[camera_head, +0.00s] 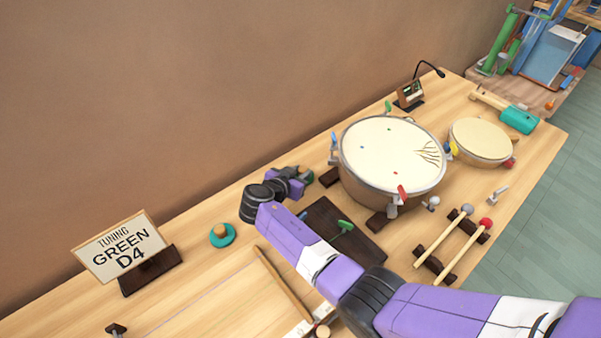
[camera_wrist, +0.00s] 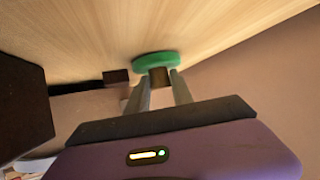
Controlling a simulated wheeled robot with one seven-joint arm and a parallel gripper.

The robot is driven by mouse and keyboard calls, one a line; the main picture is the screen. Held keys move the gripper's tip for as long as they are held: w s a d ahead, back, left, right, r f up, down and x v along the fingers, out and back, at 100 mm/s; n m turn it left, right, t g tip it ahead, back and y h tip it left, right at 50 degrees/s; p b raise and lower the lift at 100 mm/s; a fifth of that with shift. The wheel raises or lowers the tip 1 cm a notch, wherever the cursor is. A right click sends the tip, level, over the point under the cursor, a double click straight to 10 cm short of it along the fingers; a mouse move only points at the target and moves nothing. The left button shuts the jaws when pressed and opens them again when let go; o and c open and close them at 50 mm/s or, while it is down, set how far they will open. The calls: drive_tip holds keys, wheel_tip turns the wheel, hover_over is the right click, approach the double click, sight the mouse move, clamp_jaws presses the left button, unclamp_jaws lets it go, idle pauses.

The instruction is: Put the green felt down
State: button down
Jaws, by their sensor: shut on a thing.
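The green felt is a round green disc (camera_wrist: 157,60) with a brown knob (camera_wrist: 158,77) in the wrist view. My gripper (camera_wrist: 160,80) is shut on that knob, one finger on each side. The disc is close to the pale wood tabletop; I cannot tell whether it touches. In the head view, my gripper (camera_head: 301,179) is near the back edge of the table, left of the large drum. A bit of the green felt (camera_head: 309,177) shows past the fingers; the rest is hidden.
The large drum (camera_head: 385,153) stands right of my gripper. A teal disc with a wooden knob (camera_head: 222,236) lies at left, beside the sign reading TUNING GREEN D4 (camera_head: 119,246). A dark board with a green key (camera_head: 345,226) lies in front. The wall is close behind.

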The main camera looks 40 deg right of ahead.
drive_tip(key=shift+f+b, duration=0.2)
drive_tip(key=shift+b, duration=0.15)
drive_tip(key=c, duration=1.1)
unclamp_jaws()
drive_tip(key=shift+r+p, duration=0.2)
drive_tip(key=shift+p, duration=0.1)
drive_tip(key=shift+a+r, duration=0.1)
drive_tip(key=b+v, duration=0.1)
drive_tip(key=v, duration=1)
drive_tip(key=shift+s+a+r+b, duration=0.15)
drive_tip(key=shift+s+a+b, duration=0.05)
drive_tip(key=shift+a+b, duration=0.1)
